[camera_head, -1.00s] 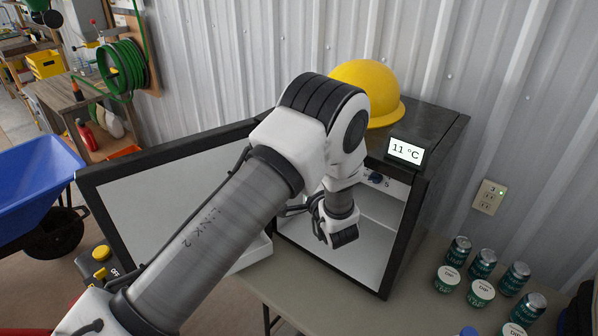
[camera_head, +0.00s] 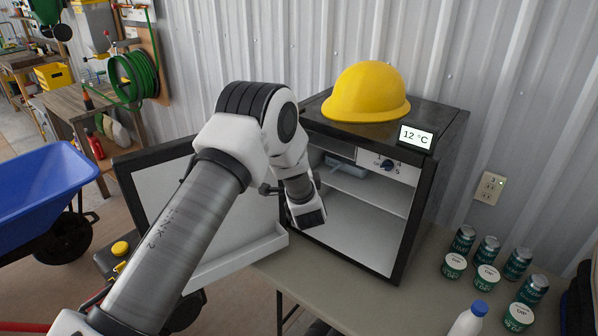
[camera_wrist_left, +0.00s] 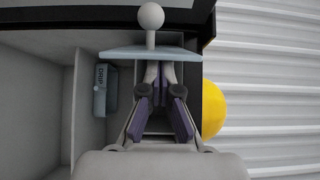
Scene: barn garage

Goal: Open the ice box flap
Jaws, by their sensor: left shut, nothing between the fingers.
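In the left wrist view the ice box flap (camera_wrist_left: 125,53) is a thin, pale blue-grey plate seen nearly edge-on, with a white ball knob (camera_wrist_left: 151,15) on its far side. It appears swung out from the compartment. My left gripper's (camera_wrist_left: 163,80) dark purple-padded fingers are close together and empty, on the side of the flap away from the knob. Contact cannot be told. In the head view my left arm reaches into the open fridge (camera_head: 360,225); its fingers are hidden behind the wrist. My right gripper is out of view.
The fridge door (camera_head: 128,170) stands wide open at left. A drip tray (camera_wrist_left: 104,90) lies beside the fingers. A yellow hard hat (camera_head: 366,92) and a 12 °C display (camera_head: 416,138) are on top. Cans (camera_head: 487,249) and a bottle (camera_head: 469,318) stand on the table at right.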

